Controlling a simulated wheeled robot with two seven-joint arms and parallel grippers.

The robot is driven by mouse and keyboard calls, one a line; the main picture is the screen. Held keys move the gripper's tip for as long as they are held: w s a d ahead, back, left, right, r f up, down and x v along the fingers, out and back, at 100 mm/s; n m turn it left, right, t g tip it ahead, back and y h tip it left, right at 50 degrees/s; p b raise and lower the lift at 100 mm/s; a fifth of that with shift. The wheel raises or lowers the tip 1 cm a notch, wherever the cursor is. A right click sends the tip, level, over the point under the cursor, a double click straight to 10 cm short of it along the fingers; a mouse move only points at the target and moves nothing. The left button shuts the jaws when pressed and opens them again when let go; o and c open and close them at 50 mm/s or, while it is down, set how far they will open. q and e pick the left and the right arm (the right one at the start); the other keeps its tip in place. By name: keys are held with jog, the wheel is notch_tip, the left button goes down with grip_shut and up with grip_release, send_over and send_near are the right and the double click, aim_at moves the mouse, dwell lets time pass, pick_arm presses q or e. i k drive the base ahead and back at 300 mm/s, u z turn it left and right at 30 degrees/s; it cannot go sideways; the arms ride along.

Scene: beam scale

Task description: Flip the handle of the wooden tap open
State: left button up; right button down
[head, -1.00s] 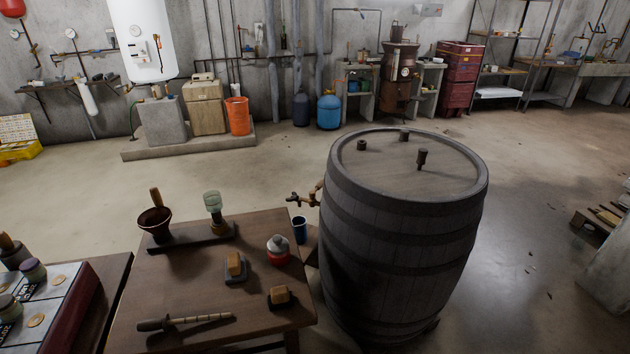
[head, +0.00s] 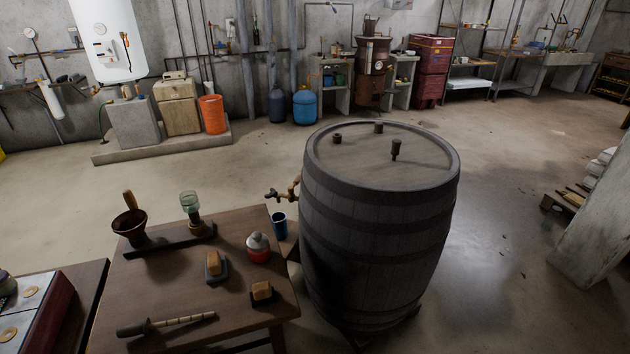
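The wooden tap (head: 283,193) sticks out to the left from the side of a large dark barrel (head: 378,235), above the right end of a wooden table (head: 165,290). Its handle is small in the head view, and I cannot tell its exact turn. A blue cup (head: 279,226) stands below the tap, at the table's right edge. Neither of my grippers shows in the head view.
The table holds a mortar with pestle (head: 130,222), a green glass piece (head: 190,203), a red and white jar (head: 258,248), two small blocks and a stick-like tool (head: 165,323). Open floor lies behind the table and right of the barrel. A concrete pillar (head: 605,225) stands at the right.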

aim_at(290, 188)
jog(key=z, duration=1.75)
jog(key=i, duration=4.75)
jog(key=u, duration=2.3)
jog(key=i, duration=1.95)
jog(key=u, duration=0.05)
